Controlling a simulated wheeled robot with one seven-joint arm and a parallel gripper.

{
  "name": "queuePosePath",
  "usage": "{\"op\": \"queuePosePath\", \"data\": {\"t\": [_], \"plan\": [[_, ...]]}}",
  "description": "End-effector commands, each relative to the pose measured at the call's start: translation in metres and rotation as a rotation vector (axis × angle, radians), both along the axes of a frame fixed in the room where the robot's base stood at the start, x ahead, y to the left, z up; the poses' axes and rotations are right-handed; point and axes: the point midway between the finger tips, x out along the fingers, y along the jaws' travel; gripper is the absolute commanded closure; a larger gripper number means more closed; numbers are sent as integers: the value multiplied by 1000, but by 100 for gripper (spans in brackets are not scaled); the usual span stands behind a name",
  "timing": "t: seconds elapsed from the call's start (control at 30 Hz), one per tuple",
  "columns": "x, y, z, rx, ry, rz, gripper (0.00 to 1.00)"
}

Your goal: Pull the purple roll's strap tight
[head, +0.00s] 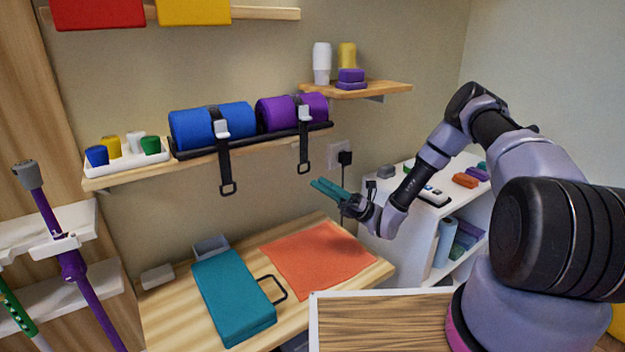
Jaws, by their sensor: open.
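The purple roll (292,111) lies on a black tray on the wall shelf, to the right of a blue roll (211,126). A black strap (303,147) with a pale buckle (304,112) goes over the purple roll. My gripper (329,188) has teal fingers and is open and empty. It is in front of the wall, a little below and to the right of the hanging loop, and appears apart from it in the picture.
The blue roll's strap (225,167) hangs to the left with its own loop. Below is a wooden bench (180,306) with a teal block (232,295) and an orange cloth (322,258). A white shelf unit (398,225) stands to the right. A wall socket and plug (344,157) sit behind my gripper.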

Motion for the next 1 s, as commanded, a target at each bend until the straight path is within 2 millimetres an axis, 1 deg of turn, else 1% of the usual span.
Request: {"op": "queuePosePath", "data": {"t": [0.03,0.1,0.2,0.33,0.5,1.0], "plan": [[1,-10,-7,0,2,-4,59],[2,-21,-15,0,0,-3,59],[2,-34,-25,0,0,-3,59],[3,-46,-33,1,1,-2,59],[2,-50,-37,1,0,1,59],[3,-50,-37,0,-1,1,59]]}}
